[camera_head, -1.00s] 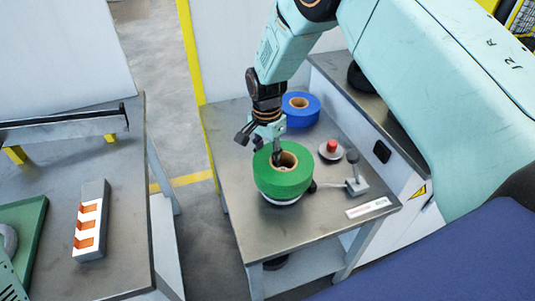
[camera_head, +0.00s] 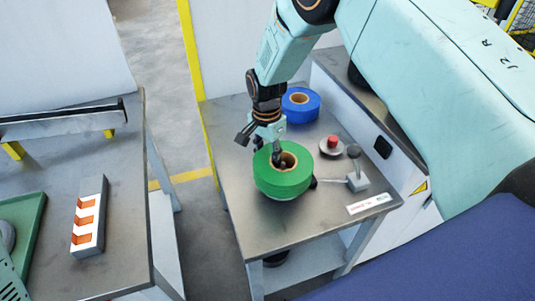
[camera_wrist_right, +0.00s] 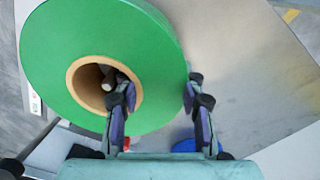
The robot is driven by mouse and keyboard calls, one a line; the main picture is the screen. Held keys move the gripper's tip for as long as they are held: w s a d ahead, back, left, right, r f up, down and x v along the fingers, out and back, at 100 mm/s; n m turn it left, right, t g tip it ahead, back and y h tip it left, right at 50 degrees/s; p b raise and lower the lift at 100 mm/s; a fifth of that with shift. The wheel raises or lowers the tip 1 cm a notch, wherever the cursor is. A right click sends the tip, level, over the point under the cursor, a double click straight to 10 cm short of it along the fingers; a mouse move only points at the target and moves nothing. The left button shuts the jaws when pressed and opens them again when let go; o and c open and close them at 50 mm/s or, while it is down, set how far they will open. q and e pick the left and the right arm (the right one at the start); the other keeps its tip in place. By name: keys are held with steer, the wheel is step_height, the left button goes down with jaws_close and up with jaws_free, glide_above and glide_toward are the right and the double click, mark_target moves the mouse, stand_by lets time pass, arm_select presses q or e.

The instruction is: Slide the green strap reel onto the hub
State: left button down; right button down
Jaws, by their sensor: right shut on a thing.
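The green strap reel (camera_head: 284,184) lies flat over the hub's spot on the right table, and its cardboard core faces up. In the right wrist view the reel (camera_wrist_right: 45,60) fills the upper left. My right gripper (camera_head: 267,155) is shut on the reel's wall. In the wrist view, one finger of the gripper (camera_wrist_right: 160,95) is inside the core and the other is at the outer edge. The hub (camera_wrist_right: 108,80) shows only as a small peg end inside the core; the reel hides the rest. My left gripper is out of view.
A blue reel (camera_head: 300,104) lies behind the green one. A red button (camera_head: 333,143) and a lever (camera_head: 356,178) stand close to its right. The table front (camera_head: 270,230) is clear. A block with orange slots (camera_head: 88,215) and a green tray (camera_head: 28,225) are on the left table.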

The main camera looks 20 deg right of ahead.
steer(key=shift+w+f+b, duration=0.1)
steer(key=shift+f+b, duration=0.2)
steer(key=shift+f, duration=0.2)
steer(key=c, duration=0.9)
jaws_free()
steer(key=shift+o, duration=0.9)
steer(key=shift+s+f, duration=0.1)
steer(key=shift+s, duration=0.1)
steer(key=r, duration=1.1)
steer(key=shift+w+a+r, duration=0.1)
steer(key=shift+w+r, duration=0.15)
steer(key=shift+r, duration=0.05)
steer(key=shift+s+r, duration=0.1)
steer(key=shift+r, duration=0.25)
steer(key=shift+f, duration=0.1)
